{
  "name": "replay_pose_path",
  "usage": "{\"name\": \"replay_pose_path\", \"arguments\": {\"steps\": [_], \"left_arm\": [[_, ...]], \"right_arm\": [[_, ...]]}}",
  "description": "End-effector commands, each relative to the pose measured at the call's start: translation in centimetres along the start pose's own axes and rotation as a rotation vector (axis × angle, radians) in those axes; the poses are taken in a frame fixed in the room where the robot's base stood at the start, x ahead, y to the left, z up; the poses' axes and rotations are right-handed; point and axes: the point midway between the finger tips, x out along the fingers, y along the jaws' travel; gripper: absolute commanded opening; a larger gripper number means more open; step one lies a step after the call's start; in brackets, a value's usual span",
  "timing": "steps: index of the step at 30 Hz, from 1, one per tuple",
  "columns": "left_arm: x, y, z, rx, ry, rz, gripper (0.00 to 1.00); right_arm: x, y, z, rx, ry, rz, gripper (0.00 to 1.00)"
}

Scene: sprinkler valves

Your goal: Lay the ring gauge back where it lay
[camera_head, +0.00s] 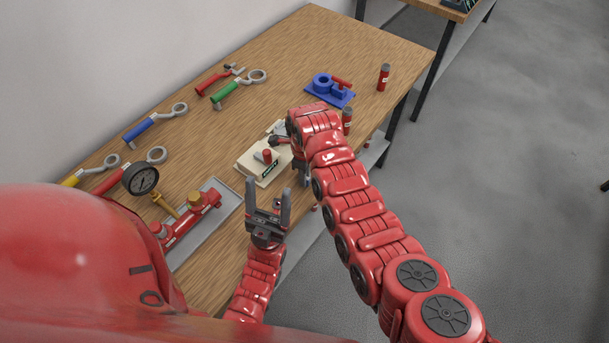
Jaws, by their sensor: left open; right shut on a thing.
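My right gripper (287,148) is over the right side of a beige block (250,171), with its wrist and arm in front. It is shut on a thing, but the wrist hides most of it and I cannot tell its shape. I cannot make out the ring gauge for certain. The beige block carries a grey round part and a short red cylinder (267,155). A pale flat piece (275,127) shows behind it, partly hidden by the wrist. My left gripper (268,203) is open and empty near the table's front edge, its fingers apart.
Several coloured-handle tools, such as a green one (230,92) and a blue one (141,130), lie along the wall. A blue fixture (328,90) and red cylinders (383,77) stand farther back. A grey tray (217,221) holds a red valve with a dial.

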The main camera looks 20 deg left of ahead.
Motion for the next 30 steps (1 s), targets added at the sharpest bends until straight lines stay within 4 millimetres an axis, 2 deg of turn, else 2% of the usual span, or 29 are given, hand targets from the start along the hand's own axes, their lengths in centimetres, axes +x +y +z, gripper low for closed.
{"name": "replay_pose_path", "arguments": {"steps": [6,7,12,23,26,30], "left_arm": [[-0.3,0.0,0.1,0.000,0.000,0.000,0.67],[-0.3,0.0,0.1,0.000,0.000,0.000,0.67],[-0.3,0.0,0.1,0.000,0.000,0.000,0.67],[-0.4,0.0,0.1,0.000,0.000,0.000,0.67],[-0.8,0.0,0.1,0.000,0.000,0.000,0.67],[-1.6,0.1,0.3,0.000,0.000,0.000,0.67]], "right_arm": [[0.4,0.0,0.0,0.000,0.000,0.000,0.00],[0.3,0.0,0.0,0.000,0.000,0.000,0.22],[0.3,0.0,0.0,0.000,0.000,0.000,0.52],[0.1,0.0,0.0,0.000,-0.001,-0.001,0.52],[-0.5,-0.1,0.1,0.000,-0.001,-0.002,0.52],[-2.4,-0.1,0.1,0.000,-0.003,-0.003,0.52]]}}
